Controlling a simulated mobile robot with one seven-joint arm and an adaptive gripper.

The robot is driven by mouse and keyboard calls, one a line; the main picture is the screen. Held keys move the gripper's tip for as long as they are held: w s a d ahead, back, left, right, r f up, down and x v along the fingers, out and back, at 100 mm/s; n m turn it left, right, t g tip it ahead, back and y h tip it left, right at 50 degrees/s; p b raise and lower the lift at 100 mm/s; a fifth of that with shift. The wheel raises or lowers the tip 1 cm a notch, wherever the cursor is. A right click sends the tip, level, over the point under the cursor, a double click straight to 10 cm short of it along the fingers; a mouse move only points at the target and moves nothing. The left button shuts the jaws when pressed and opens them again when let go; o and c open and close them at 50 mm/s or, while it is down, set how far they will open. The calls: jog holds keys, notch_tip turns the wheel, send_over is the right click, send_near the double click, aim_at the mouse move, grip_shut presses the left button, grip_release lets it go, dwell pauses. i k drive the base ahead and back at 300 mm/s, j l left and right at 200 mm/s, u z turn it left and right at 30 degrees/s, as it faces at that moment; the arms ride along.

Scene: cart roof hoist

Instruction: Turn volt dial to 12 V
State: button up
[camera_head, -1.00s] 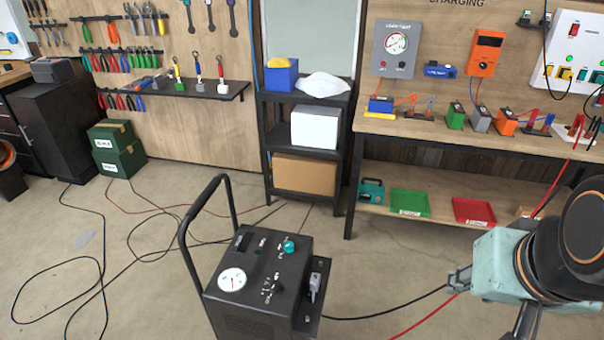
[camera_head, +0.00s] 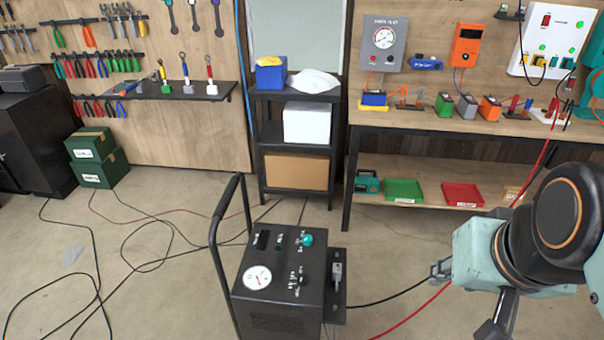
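The black cart (camera_head: 285,322) stands upright on the floor, low and left of my arm. Its sloped top carries a white round gauge (camera_head: 257,278), a small black knob (camera_head: 298,278) with white markings, and a teal knob (camera_head: 307,240). The markings are too small to read, so I cannot tell which knob is the volt dial or its setting. My gripper (camera_head: 440,270) appears as small grey parts at the left end of my arm, right of the cart and apart from it. Its finger opening is not clear.
A black handle (camera_head: 218,250) rises at the cart's left side. Black and red cables (camera_head: 415,308) run from the cart's right towards my arm. A workbench (camera_head: 420,122) and shelf rack (camera_head: 300,97) stand behind.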

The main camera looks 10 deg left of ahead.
aim_at(302, 278)
jog(key=j, duration=0.5)
jog(key=k+j+z, duration=0.1)
jog(key=j, duration=0.4)
jog(key=k+j+z, duration=0.1)
jog(key=j, duration=0.4)
jog(key=i+j, duration=0.1)
jog(key=j, duration=0.3)
jog(key=i+j, duration=0.1)
jog(key=j, duration=0.3)
jog(key=i+j, duration=0.1)
jog(key=j, duration=0.25)
jog(key=i+j, duration=0.1)
jog(key=j, duration=0.3)
jog(key=z, duration=0.95)
jog(key=i+l+u, duration=0.2)
jog(key=k+l+u, duration=0.2)
